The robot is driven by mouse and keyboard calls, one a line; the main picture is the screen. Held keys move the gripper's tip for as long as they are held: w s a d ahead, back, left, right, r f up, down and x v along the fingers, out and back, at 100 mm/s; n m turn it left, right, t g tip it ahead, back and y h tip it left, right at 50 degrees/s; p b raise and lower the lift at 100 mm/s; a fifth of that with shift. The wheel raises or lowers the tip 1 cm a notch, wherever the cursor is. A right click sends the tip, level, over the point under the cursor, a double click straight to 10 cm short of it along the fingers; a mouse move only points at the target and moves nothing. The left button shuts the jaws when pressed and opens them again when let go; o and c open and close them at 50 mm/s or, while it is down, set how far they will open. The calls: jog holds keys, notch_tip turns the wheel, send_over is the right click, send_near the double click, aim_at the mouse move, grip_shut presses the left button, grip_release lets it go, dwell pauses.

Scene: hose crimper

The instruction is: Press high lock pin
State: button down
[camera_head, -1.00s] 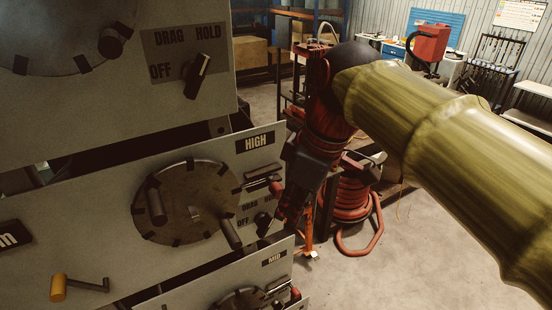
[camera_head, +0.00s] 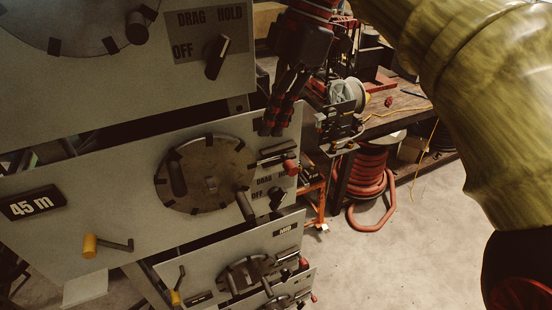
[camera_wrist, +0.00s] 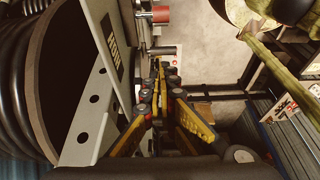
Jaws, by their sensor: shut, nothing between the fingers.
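The high lock pin (camera_head: 290,167) is a metal pin with a red knob at the right edge of the middle grey panel (camera_head: 120,215). The red knob also shows near the top of the wrist view (camera_wrist: 160,14). My gripper (camera_head: 268,131) is shut and empty, pointing down just above and left of the pin, apart from it in the head view. It covers the HIGH label there; the label (camera_wrist: 113,52) is readable in the wrist view. My fingers (camera_wrist: 160,75) run alongside the panel there, below the knob in the picture.
A round dial (camera_head: 205,175) with handles and a drag switch (camera_head: 276,198) sit beside the pin. The upper panel (camera_head: 150,85) and lower panel (camera_head: 235,255) are close by. A red hose coil (camera_head: 368,180) and workbench (camera_head: 400,112) stand behind. Floor at right is clear.

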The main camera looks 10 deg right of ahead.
aim_at(289, 163)
jog(key=shift+s, duration=0.15)
jog(key=p+x, duration=0.1)
jog(key=x, duration=0.8)
jog(key=shift+a+f, duration=0.1)
jog(key=shift+w+d+f+p, duration=0.1)
jog(key=shift+w+d+p, duration=0.15)
jog(key=shift+d, duration=0.35)
jog(key=shift+w+d+f+p, duration=0.15)
jog(key=shift+d+p, duration=0.1)
jog(key=shift+d, duration=0.35)
jog(key=shift+w+d+f+p, duration=0.1)
jog(key=shift+w+d+p, duration=0.15)
jog(key=shift+d, duration=0.35)
jog(key=shift+d, duration=0.15)
jog(key=d, duration=0.1)
jog(key=w+d, duration=0.1)
jog(key=d, duration=0.1)
jog(key=shift+d, duration=0.2)
jog(key=shift+a, duration=0.15)
